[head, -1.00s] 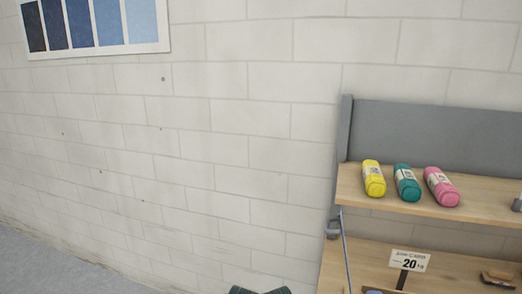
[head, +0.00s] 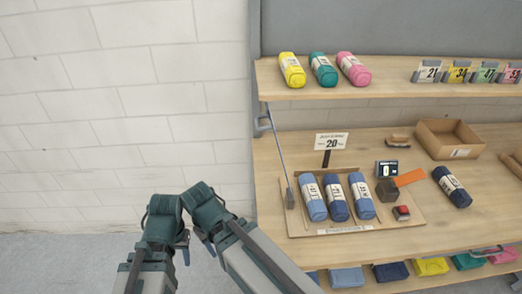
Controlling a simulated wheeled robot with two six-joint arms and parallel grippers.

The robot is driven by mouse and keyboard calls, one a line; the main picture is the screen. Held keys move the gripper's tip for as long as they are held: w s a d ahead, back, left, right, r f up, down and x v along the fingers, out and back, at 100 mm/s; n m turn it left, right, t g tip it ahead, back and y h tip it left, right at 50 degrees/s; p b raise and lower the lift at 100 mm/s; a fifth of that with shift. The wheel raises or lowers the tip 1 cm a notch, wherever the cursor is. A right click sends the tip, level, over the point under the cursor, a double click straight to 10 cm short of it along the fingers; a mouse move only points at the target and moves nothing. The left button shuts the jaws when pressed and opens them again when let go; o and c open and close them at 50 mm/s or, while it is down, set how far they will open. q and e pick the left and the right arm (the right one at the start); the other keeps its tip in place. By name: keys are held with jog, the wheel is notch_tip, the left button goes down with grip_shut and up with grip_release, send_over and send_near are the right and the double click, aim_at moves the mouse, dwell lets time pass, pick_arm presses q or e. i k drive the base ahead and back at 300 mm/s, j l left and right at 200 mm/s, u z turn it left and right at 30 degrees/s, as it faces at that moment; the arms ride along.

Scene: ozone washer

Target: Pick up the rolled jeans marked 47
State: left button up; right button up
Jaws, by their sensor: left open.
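Three rolled jeans lie side by side on a board on the bench: a light blue roll (head: 312,197), a darker blue roll (head: 336,198) and a mid-blue roll (head: 361,196). A dark navy roll (head: 452,187) lies alone farther right. All have white paper bands, but I cannot read the numbers surely, so I cannot tell which is 47. My left gripper (head: 184,246) is open, small and partly hidden by my arm, left of the bench and apart from all rolls. My right gripper is not in view.
Yellow (head: 292,70), teal (head: 323,71) and pink (head: 353,70) rolls lie on the upper shelf (head: 385,90) beside number cards (head: 429,72). An open box (head: 450,140), a 20 sign (head: 331,142) and a scale display (head: 386,168) stand on the bench. Folded cloths (head: 347,278) lie below.

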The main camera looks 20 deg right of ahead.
aim_at(314, 201)
jog(key=i+j, duration=0.25)
jog(key=j, duration=0.15)
jog(key=i+j+z, duration=0.1)
jog(key=j, duration=0.25)
jog(key=i+z, duration=0.1)
jog(key=z, duration=1.4)
